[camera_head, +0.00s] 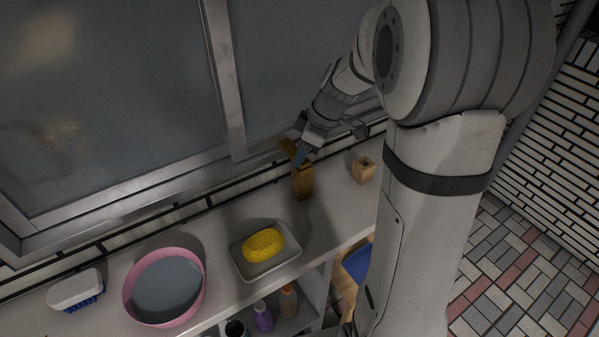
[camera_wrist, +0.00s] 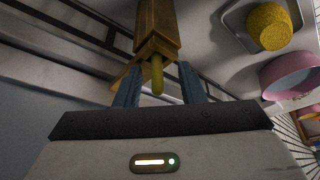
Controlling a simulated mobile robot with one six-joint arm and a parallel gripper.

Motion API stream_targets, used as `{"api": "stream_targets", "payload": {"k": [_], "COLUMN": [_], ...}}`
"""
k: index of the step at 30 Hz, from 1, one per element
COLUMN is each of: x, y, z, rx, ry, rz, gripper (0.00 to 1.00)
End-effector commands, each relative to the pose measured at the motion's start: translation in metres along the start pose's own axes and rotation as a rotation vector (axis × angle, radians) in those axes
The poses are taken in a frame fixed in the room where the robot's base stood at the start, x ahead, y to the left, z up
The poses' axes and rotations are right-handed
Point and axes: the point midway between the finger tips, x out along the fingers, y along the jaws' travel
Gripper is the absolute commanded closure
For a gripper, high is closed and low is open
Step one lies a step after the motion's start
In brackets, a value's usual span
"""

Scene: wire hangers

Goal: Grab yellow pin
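The yellow pin (camera_wrist: 157,76) shows in the wrist view as a short rounded peg sticking out of the end of a brown wooden block (camera_wrist: 155,30). My gripper (camera_wrist: 160,82) is open, with one blue finger on each side of the pin and a gap visible on both sides. In the head view the wooden block (camera_head: 303,184) stands upright on the counter near the window wall. My gripper (camera_head: 301,154) is just above its top, and I cannot make out the pin there.
A small wooden block with a hole (camera_head: 363,169) stands to the right. A tray (camera_head: 243,271) with a yellow sponge (camera_head: 263,244), a pink basin (camera_head: 196,300) and a white brush (camera_head: 75,286) stand to the left. The window frame (camera_head: 225,80) rises behind.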

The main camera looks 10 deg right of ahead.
Motion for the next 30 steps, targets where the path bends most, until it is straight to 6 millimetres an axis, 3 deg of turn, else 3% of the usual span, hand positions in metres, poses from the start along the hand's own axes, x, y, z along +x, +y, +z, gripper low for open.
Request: {"api": "stream_targets", "payload": {"k": [13, 30], "x": [-0.0005, -0.0015], "y": [0.0003, 0.0007], "z": [0.0004, 0.0005], "rx": [0.002, 0.002], "ry": [0.000, 0.000], "rz": [0.001, 0.002], "gripper": [1.00, 1.00]}}
